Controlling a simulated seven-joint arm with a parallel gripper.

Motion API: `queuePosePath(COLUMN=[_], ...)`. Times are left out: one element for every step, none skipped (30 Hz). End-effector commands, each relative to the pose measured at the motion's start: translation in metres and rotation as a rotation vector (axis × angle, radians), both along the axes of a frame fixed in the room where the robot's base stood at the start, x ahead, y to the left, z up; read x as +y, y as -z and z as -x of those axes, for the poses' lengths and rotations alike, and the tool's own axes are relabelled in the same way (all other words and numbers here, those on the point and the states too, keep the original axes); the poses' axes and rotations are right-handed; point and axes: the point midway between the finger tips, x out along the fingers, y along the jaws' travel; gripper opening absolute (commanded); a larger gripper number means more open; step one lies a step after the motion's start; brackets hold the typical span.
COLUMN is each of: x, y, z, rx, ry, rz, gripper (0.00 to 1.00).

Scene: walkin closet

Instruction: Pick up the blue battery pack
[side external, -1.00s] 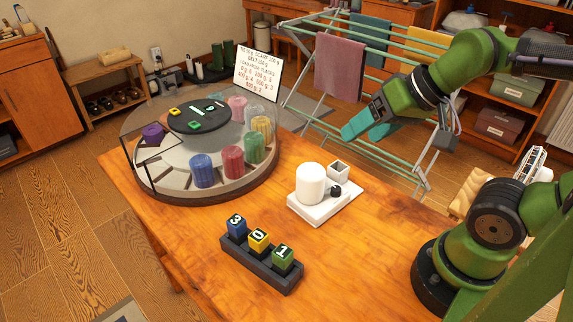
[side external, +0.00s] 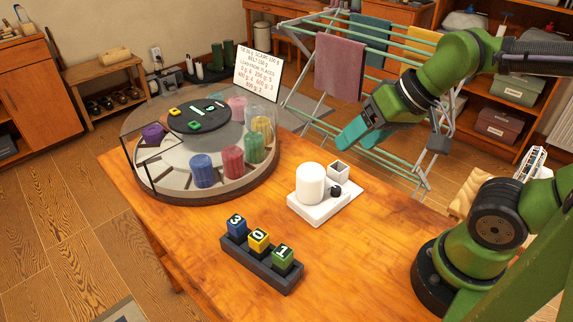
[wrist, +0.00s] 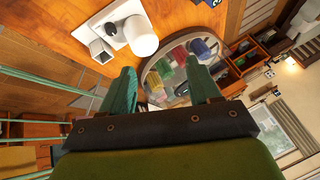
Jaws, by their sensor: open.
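No thing in view is clearly marked as a battery pack. A blue ribbed cylinder (side external: 202,170) stands at the near side of a round tray (side external: 225,187) on the wooden table; it also shows in the wrist view (wrist: 201,48). A blue block with a 3 (side external: 237,228) sits in the left slot of a dark rack (side external: 262,265). My gripper (side external: 355,137), with teal fingers, is open and empty, high above the table's back right, away from both. In the wrist view its fingers (wrist: 160,72) are spread, with the tray visible beyond them.
A white scale (side external: 320,206) bearing a white cylinder (side external: 310,183) stands mid-table. Red, green and other cylinders share the tray, beside a clear-walled frame. A drying rack (side external: 405,165) with cloths stands behind my gripper. Bare tabletop lies between scale and dark rack.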

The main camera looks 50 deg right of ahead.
Motion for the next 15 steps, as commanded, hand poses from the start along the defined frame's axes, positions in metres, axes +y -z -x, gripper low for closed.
queuePosePath(x=[0.009,0.015,0.023,0.030,0.038,0.049,0.057,0.066,0.078,0.087,0.097,0.110,0.119,0.129,0.141], y=[0.002,0.002,0.002,0.002,0.001,0.001,0.001,0.002,0.003,0.005,0.006,0.009,0.012,0.014,0.018], z=[-0.009,-0.014,-0.023,-0.030,-0.037,-0.047,-0.054,-0.061,-0.070,-0.077,-0.084,-0.092,-0.098,-0.104,-0.111], rx=[0.031,0.050,0.080,0.104,0.129,0.162,0.184,0.209,0.241,0.267,0.290,0.322,0.344,0.367,0.394], ry=[-0.038,-0.062,-0.096,-0.124,-0.151,-0.188,-0.214,-0.239,-0.271,-0.295,-0.317,-0.345,-0.365,-0.382,-0.402], rz=[0.008,0.015,0.026,0.037,0.047,0.063,0.077,0.090,0.110,0.126,0.141,0.164,0.182,0.200,0.223], gripper=[0.62,0.62,0.62,0.62,0.62,0.62,0.62,0.62,0.62,0.62,0.62,0.62,0.62,0.62,0.62])
